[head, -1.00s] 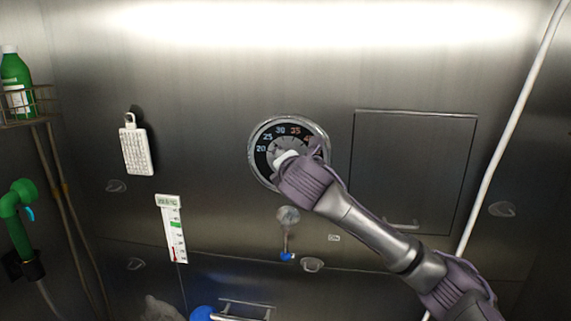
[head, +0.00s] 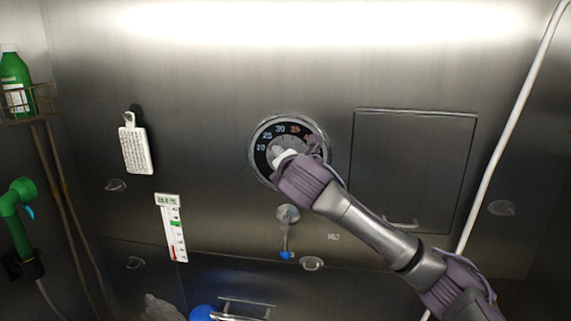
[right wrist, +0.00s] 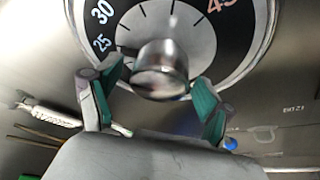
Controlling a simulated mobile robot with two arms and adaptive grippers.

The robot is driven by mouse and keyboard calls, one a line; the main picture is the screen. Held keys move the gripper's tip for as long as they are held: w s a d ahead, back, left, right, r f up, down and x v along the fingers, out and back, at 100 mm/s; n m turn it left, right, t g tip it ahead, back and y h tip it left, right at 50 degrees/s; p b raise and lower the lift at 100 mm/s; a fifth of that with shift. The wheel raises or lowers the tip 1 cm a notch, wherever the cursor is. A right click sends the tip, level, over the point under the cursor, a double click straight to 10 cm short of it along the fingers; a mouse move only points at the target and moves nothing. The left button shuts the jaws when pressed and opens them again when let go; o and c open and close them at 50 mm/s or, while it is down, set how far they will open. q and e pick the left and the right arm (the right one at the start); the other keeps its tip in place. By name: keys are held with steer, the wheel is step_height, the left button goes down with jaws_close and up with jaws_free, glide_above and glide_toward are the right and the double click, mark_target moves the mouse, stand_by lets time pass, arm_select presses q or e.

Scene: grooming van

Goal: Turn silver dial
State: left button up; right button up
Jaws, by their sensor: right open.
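The silver dial is a round knob (right wrist: 160,70) in the middle of a black scale plate (head: 257,135) with numbers, set in a silver ring on the steel wall. My right gripper (right wrist: 155,100) is open, with one green-padded finger on each side of the knob in the right wrist view. I cannot tell whether the pads touch it. In the head view the right gripper (head: 297,160) covers the knob and the lower right of the scale. My left gripper is not in view.
A closed wall panel (head: 415,165) is right of the dial. A small tap (head: 287,215) with a blue tip is below it. A white hose (head: 510,125) runs down at the right.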

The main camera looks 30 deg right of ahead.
steer(key=v, duration=1.2)
